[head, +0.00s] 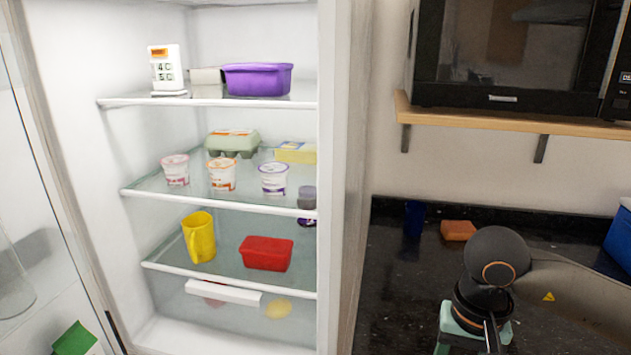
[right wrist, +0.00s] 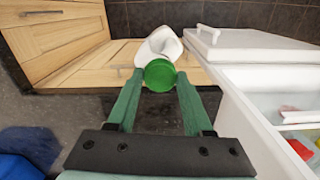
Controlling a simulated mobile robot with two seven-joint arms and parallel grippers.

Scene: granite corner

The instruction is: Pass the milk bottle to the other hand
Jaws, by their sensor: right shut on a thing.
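The milk bottle (right wrist: 160,44) is white with a round green cap (right wrist: 160,75). In the right wrist view it is between the green fingers of my right gripper (right wrist: 158,88), which is shut on it near the cap. The cap faces the camera and hides part of the body. In the head view my right arm shows at the bottom right, but its fingertips and the bottle are out of frame. My left gripper is in neither view.
The open fridge has glass shelves (head: 215,200) with yogurt pots, a yellow mug (head: 199,237) and a red tub (head: 266,253). A blue cup (head: 413,217) and orange sponge (head: 458,230) stand on the dark counter (head: 400,290). A microwave (head: 510,55) sits above. Wooden cabinets (right wrist: 80,65) are beyond the bottle.

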